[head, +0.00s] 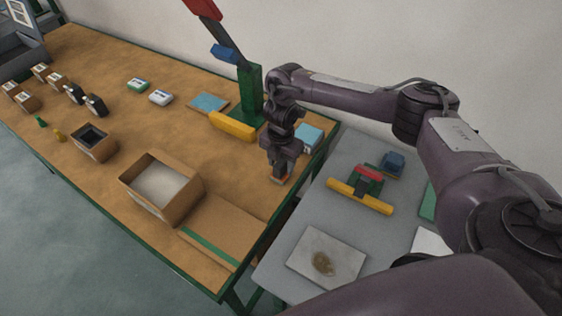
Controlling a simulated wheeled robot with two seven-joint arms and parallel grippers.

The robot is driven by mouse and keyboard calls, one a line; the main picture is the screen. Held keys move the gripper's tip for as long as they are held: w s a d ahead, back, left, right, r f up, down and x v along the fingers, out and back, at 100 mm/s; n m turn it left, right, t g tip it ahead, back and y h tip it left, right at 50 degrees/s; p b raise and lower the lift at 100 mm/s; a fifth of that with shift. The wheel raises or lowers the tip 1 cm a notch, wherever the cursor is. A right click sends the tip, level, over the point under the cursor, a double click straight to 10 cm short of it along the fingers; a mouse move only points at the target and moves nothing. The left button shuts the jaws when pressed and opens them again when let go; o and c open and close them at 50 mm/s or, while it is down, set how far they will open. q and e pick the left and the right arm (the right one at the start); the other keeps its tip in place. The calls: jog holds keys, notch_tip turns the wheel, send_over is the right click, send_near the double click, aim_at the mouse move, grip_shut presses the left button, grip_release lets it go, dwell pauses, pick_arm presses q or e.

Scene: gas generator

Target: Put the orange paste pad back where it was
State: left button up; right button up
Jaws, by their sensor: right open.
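My right gripper (280,174) points down at the right end of the brown table (225,140), close to its edge. Its fingers are open. A small orange-red patch (277,180), which looks like the orange paste pad, shows at the fingertips, low over or on the tabletop. The fingers hide most of it, and I cannot tell whether they touch it. My left gripper is not in view.
A green stand (250,92) with a yellow bar (232,126) stands behind the gripper. A light-blue block (309,137) is just right of it. An open cardboard box (160,184) is to the left. A grey table (290,268) holds a white plate (305,254) and a yellow-barred part (359,196).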

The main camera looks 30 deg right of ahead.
aim_at(281, 163)
jog(key=shift+r, duration=0.45)
notch_tip(281, 163, up, 11)
jog(key=p, duration=0.2)
jog(key=shift+r, duration=0.1)
